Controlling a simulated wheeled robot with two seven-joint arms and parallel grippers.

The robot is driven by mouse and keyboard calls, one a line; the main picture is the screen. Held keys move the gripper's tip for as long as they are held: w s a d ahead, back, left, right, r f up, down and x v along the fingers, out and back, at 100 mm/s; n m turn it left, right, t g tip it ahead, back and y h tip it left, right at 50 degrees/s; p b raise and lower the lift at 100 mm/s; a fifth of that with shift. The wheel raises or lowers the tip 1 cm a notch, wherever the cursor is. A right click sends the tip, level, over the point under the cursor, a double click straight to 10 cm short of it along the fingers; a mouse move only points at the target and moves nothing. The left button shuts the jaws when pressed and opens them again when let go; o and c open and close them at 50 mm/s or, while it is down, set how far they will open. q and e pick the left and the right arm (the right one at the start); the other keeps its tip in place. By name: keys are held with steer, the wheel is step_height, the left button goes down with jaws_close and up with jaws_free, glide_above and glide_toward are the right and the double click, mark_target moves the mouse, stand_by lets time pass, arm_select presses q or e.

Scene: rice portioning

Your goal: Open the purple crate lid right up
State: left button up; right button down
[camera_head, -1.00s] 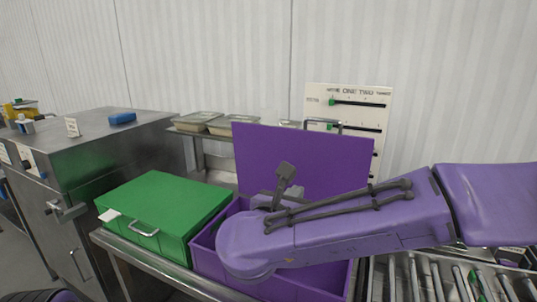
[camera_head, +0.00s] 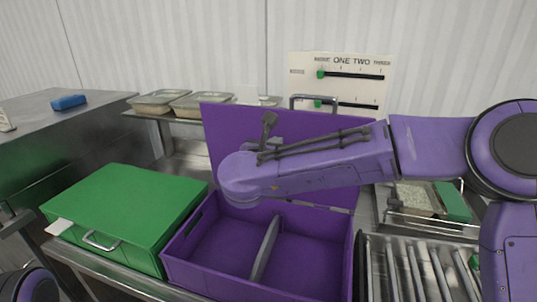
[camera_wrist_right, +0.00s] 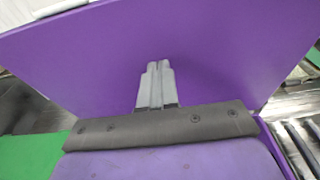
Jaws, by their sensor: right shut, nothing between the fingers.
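The purple crate (camera_head: 262,287) stands open on the bench, with two empty compartments split by a grey divider (camera_head: 265,248). Its purple lid (camera_head: 222,125) stands up at the back, close to upright, with a metal handle (camera_head: 315,98) at its top edge. My right arm reaches across in front of the lid. My right gripper (camera_head: 268,122) is shut and empty, with its fingers in front of the lid's inner face. In the right wrist view the shut fingertips (camera_wrist_right: 156,68) point at the lid (camera_wrist_right: 225,60); contact cannot be told.
A closed green crate (camera_head: 125,205) stands at left of the purple one. A roller conveyor (camera_head: 410,270) lies at right. Metal trays (camera_head: 195,104) sit on a shelf behind, and a white slider board (camera_head: 350,66) stands at the back.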

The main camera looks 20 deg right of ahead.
mark_target(281, 135)
steer(key=x, duration=0.5)
steer(key=shift+w+a+b, duration=0.1)
steer(key=shift+w+b, duration=0.25)
steer(key=shift+w, duration=0.15)
steer(key=shift+w+d, duration=0.45)
steer(key=shift+w, duration=0.15)
steer(key=shift+w+d+f, duration=0.1)
steer(key=shift+w+d, duration=0.25)
steer(key=shift+w, duration=0.15)
steer(key=shift+b+x, duration=0.35)
steer(key=shift+x, duration=0.45)
arm_select(q)
steer(key=shift+w+f, duration=0.3)
steer(key=shift+f, duration=0.65)
steer(key=shift+f, duration=0.1)
